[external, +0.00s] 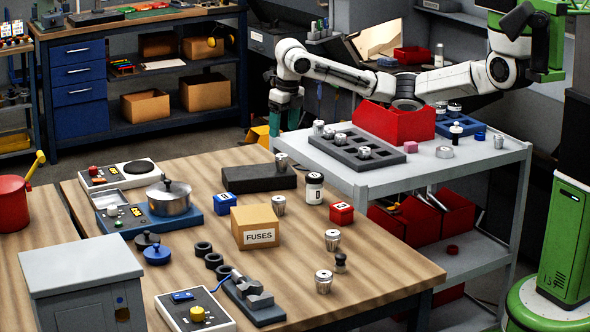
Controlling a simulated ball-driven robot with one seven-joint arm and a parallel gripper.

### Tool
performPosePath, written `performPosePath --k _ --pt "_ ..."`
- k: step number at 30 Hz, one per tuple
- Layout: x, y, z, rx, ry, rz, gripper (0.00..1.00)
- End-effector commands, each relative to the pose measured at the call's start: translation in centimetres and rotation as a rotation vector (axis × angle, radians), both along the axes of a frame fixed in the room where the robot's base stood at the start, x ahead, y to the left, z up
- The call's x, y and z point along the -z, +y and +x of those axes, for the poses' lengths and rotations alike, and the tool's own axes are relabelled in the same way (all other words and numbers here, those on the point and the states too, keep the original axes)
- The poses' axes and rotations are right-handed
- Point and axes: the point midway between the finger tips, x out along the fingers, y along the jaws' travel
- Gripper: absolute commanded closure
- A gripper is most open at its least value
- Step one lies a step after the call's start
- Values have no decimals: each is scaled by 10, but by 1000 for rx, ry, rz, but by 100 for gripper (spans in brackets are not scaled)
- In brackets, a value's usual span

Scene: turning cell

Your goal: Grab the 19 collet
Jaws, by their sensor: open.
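Several silver collets show in the external view, and their numbers are too small to read, so I cannot tell which is the 19. One collet (282,161) is at the dark block on the wooden table. Others stand on the table: one collet (279,205) near the fuses box, one collet (332,240) and one collet (323,281) toward the front right. More sit at the grey holed tray (385,164) on the cart, including one collet (364,153). My gripper (284,126) is open, pointing down beyond the table's far edge, apart from all these collets.
The fuses box (255,227), a red block (341,213), a blue block (230,206) and a black-and-white jar (314,188) crowd the table. A red bin (394,122) stands on the cart beneath my arm.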

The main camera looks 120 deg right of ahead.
Motion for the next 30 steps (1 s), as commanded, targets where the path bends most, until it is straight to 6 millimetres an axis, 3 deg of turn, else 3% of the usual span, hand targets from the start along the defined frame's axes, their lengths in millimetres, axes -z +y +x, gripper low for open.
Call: performPosePath --k 3,6,9,12,16,30 --pt "17 51 42 75 -4 13 28" --pt "31 93 67 180 -3 14 28" --pt "43 129 83 272 2 11 28" --pt "51 151 90 337 5 6 28" --pt "59 159 93 371 7 2 28" --pt "111 152 92 371 8 2 28"
